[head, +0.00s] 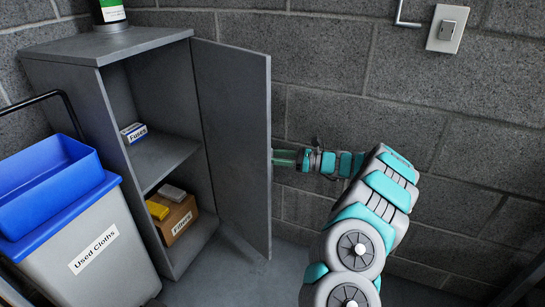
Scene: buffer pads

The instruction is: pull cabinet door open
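The grey metal cabinet (75,55) stands against the block wall at the left of the head view. Its door (233,140) is hinged on the right and stands wide open, so the shelves show. My gripper (277,158) is at the door's free edge, a little above the door's middle height. Its fingertips reach to or behind that edge, and the door hides their ends. I cannot tell whether they touch the door or hold a handle. No handle shows on the side of the door facing me.
Inside the cabinet are a box marked Fuses (134,132) and a brown Filters box (176,220). A grey Used Cloths bin (115,270) with a blue tray (45,185) stands in front at left. A wall switch (447,29) is upper right.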

